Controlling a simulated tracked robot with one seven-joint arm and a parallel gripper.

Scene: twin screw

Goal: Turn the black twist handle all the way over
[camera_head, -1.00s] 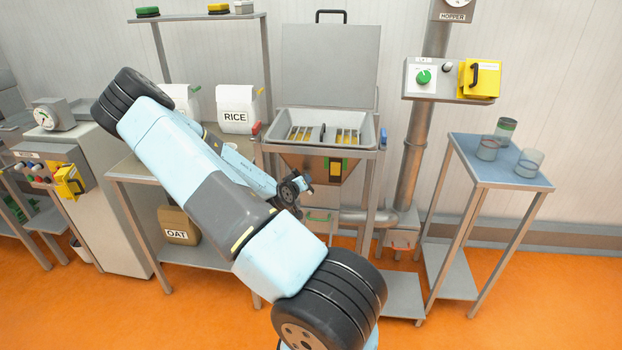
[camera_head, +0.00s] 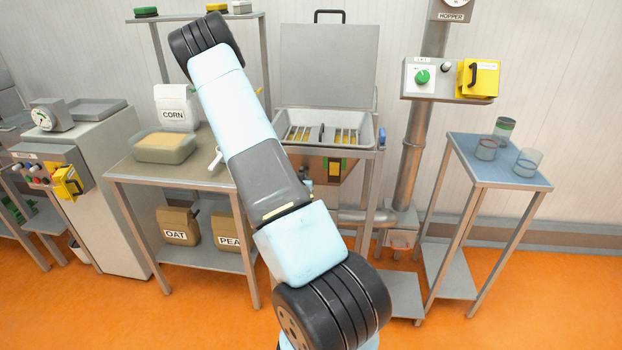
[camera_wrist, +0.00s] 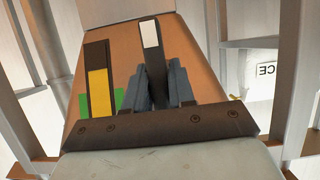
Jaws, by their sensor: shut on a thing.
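In the wrist view, the black twist handle (camera_wrist: 154,62) is a dark bar with a white patch at its upper end. It stands nearly upright in the picture against the brown-orange sloping face of the hopper (camera_wrist: 192,62). My gripper (camera_wrist: 158,82) is shut on this handle, with one grey finger on each side of it. The handle's lower part is hidden between the fingers.
A yellow-and-black piece with green edges (camera_wrist: 98,90) sits left of the handle; it also shows in the head view (camera_head: 335,168). Grey frame legs flank the hopper. A table with a tray (camera_head: 165,150) stands left, a blue-topped stand with cups (camera_head: 500,172) right.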

